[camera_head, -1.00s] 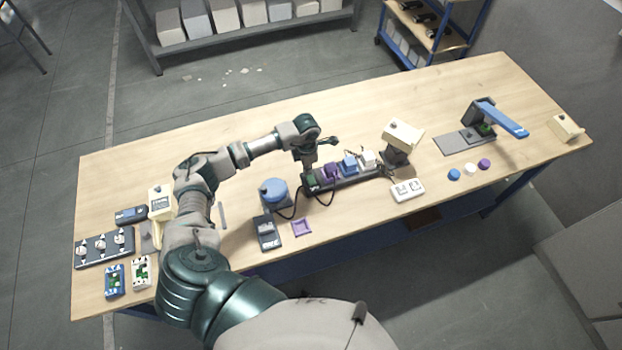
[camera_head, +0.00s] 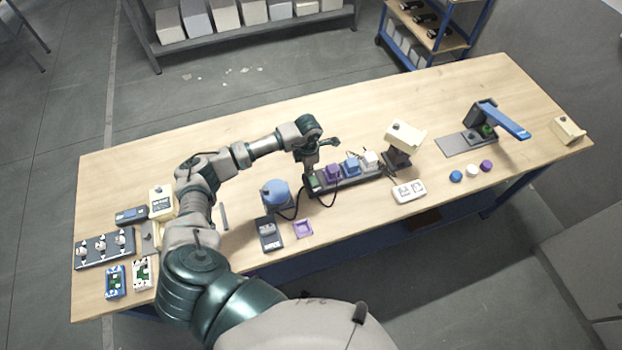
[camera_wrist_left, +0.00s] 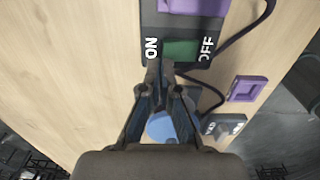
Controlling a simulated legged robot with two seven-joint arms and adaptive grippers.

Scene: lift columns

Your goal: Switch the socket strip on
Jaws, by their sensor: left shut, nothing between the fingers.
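The dark socket strip (camera_head: 350,179) lies on the table with purple, blue and white plugs in it. Its green rocker switch (camera_wrist_left: 181,50) sits at the strip's left end, between the printed words ON and OFF. In the wrist view ON is to the left and OFF to the right. My left gripper (camera_wrist_left: 160,68) is shut and empty, pointing down over this end. Its fingertips are at the ON side of the rocker, beside its edge; I cannot tell whether they touch it. In the head view my left gripper (camera_head: 311,170) partly hides the switch end.
A blue round device (camera_head: 274,192), a dark handheld box (camera_head: 268,233) and a purple tray (camera_head: 303,229) stand near the strip's left end. A cream device (camera_head: 403,137) and a white switch box (camera_head: 409,192) stand right. Black cables loop beside the strip. The table's back middle is clear.

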